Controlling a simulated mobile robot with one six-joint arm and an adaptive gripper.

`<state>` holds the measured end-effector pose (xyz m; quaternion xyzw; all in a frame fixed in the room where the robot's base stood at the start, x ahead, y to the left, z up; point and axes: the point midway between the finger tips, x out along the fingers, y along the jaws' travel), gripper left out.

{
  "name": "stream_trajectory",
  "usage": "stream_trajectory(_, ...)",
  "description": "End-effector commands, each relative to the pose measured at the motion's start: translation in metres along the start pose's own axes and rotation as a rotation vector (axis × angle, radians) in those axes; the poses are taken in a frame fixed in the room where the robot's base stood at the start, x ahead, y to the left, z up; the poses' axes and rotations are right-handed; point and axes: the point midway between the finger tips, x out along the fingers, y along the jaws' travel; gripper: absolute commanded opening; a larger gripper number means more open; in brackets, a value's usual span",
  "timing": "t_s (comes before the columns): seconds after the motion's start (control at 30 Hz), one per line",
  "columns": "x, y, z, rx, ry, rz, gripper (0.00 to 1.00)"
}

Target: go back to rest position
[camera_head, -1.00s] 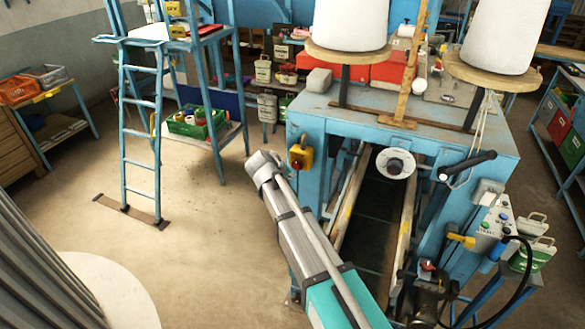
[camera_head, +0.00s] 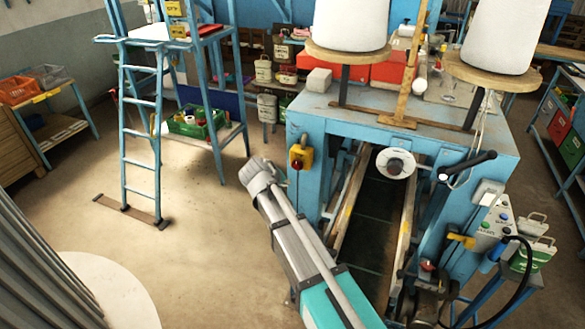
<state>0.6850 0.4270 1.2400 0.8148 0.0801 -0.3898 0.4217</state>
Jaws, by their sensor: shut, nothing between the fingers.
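My arm (camera_head: 300,245), with a teal section and grey links, reaches up from the bottom edge. Its grey far end (camera_head: 260,176) is over the open floor, left of the blue machine. No gripper fingers show in this view. I see nothing held along the visible part of the arm.
The blue machine (camera_head: 440,135) with white thread cones (camera_head: 348,22) stands close to the right of my arm. A yellow switch box (camera_head: 301,157) juts from its corner. A blue ladder (camera_head: 141,135) and a green crate (camera_head: 198,123) are beyond. The floor (camera_head: 195,250) to the left is clear.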

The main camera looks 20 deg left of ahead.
Motion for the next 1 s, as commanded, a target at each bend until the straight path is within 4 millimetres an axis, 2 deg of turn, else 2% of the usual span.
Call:
stream_trajectory(0.37, 0.0, 0.0, 0.0, 0.0, 0.0, 0.0, 0.0)
stream_trajectory(0.57, 0.012, 0.007, 0.017, 0.021, -0.027, -0.009, 0.0)
stream_trajectory(0.77, 0.04, 0.026, 0.064, 0.083, -0.104, -0.043, 0.0)
stream_trajectory(1.0, 0.079, 0.052, 0.144, 0.196, -0.231, -0.109, 0.0)
